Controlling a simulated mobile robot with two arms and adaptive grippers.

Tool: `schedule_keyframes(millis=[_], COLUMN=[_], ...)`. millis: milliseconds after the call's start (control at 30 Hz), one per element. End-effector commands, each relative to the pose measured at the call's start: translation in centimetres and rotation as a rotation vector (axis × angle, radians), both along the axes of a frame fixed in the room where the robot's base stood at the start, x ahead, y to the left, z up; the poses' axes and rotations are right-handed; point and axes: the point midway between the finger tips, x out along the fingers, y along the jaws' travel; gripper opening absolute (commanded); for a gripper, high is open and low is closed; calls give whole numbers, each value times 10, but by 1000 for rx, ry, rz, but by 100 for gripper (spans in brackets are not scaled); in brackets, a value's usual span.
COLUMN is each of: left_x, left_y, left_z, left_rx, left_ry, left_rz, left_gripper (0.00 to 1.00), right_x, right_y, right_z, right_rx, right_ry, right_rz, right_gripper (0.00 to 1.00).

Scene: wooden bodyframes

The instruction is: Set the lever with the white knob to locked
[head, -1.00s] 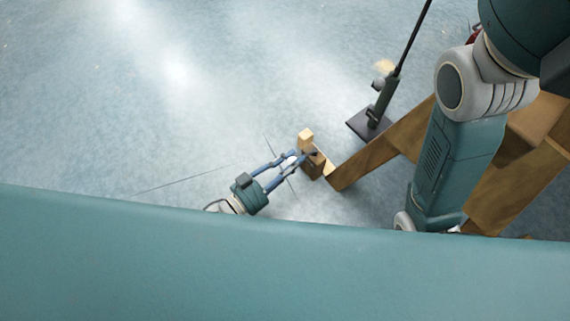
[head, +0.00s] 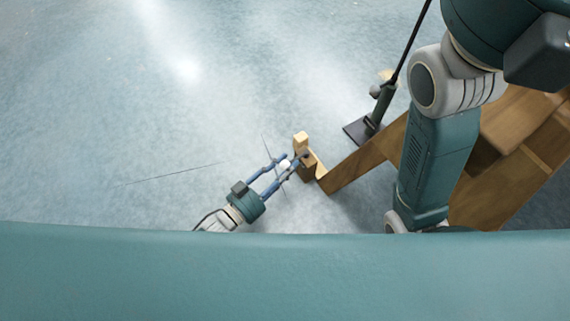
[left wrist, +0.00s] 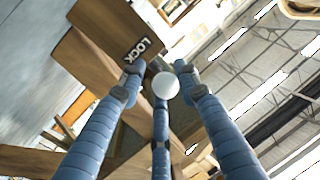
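The white knob (left wrist: 166,86) sits between the fingertips of my left gripper (left wrist: 158,76) in the left wrist view. The blue fingers stand apart on either side of it, with a third finger below; I cannot tell whether any touches it. A wooden piece (left wrist: 90,35) just behind bears the word LOCK (left wrist: 137,49). In the head view my left gripper (head: 292,164) reaches up and right to the knob (head: 284,165), beside a small wooden block (head: 301,145) at the frame's end. The lever itself is mostly hidden. My right gripper is not in view.
The wooden frame (head: 360,163) runs from the block toward the right, partly behind my arm. A dark stand (head: 361,131) with a thin pole is just beyond it. The pale blue floor (head: 120,110) to the left is clear.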

Motion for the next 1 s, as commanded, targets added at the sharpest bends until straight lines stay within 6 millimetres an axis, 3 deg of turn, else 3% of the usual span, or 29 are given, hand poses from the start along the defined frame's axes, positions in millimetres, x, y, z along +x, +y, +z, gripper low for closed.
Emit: schedule_keyframes(millis=[433, 800, 1000], left_x=[-6, -61, -80], left_y=[8, 59, 78], left_z=[2, 2, 2], left_rx=[-3, -2, -4], left_ry=[-5, -1, -2], left_rz=[2, 2, 1], left_gripper=[42, 42, 42], right_x=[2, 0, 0], right_y=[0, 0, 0], right_z=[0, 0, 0], right_rx=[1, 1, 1], right_ry=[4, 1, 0], right_rz=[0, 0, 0], right_gripper=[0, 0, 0])
